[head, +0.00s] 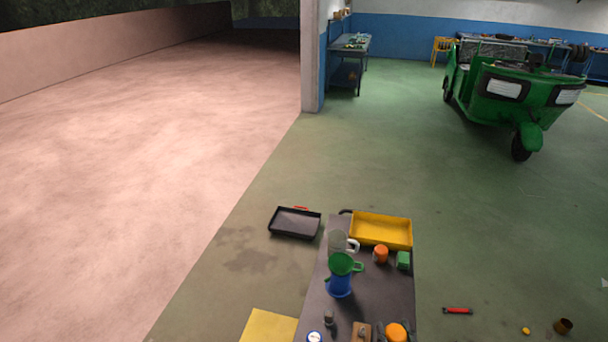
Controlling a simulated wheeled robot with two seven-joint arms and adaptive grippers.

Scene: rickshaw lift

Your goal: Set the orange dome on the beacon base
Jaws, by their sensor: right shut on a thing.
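An orange rounded piece, seemingly the orange dome (396,332), is at the bottom edge of the head view, over the near right part of the dark table. My right gripper (395,334) is shut on it, with dark fingers at its sides. Whether it touches anything below cannot be told. A brown block with a dark part on it (361,332) stands just left of the dome; it may be the beacon base, but it is too small to tell. Another orange round item (381,254) stands farther back on the table. My left gripper is not in view.
A black tray (295,222) lies left. A green rickshaw (515,90) stands far right.

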